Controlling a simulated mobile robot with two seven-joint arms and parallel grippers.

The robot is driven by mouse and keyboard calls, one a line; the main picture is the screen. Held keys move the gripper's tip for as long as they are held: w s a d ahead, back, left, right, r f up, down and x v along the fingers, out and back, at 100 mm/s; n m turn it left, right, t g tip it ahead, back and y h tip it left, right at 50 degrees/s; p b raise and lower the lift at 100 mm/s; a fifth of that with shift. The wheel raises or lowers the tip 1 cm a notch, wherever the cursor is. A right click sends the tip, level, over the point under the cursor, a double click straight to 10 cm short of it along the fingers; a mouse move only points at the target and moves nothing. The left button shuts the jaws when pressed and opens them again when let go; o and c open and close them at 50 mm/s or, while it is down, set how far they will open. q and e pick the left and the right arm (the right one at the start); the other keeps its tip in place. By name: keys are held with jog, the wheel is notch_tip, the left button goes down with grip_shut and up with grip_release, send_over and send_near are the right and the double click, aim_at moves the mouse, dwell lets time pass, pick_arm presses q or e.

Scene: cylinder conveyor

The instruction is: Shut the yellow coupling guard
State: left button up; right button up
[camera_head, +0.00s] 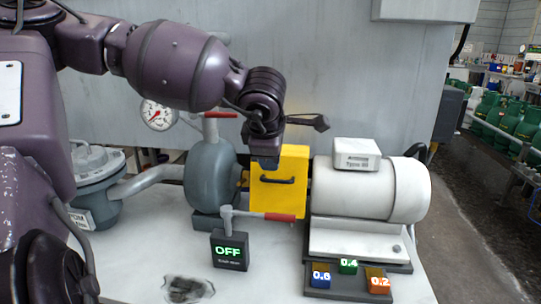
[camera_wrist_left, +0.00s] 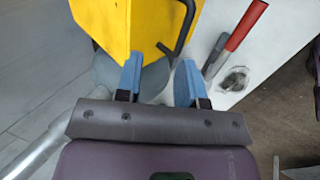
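The yellow coupling guard (camera_head: 291,205) stands upright between the grey pump and the white motor, with a black bar handle (camera_head: 278,180) across its front. I cannot tell how far open it is. My left gripper (camera_head: 265,163) is at the guard's upper left part, just above the handle, and hides some of the guard. In the left wrist view, the two blue fingers of the gripper (camera_wrist_left: 160,80) are apart with nothing clamped between them. The guard (camera_wrist_left: 112,22) and its handle (camera_wrist_left: 189,22) lie just beyond the fingertips. My right gripper is not in view.
The grey pump (camera_head: 208,178) is left of the guard, and the white motor (camera_head: 365,190) is right. A red-handled lever (camera_head: 270,216) crosses low in front of the guard. An OFF box (camera_head: 229,250) and numbered blocks (camera_head: 348,266) sit in front.

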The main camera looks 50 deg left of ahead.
pick_arm(q)
jog(key=p+v, duration=0.1)
jog(key=v, duration=0.9)
jog(key=shift+r+p, duration=0.2)
jog(key=shift+p, duration=0.2)
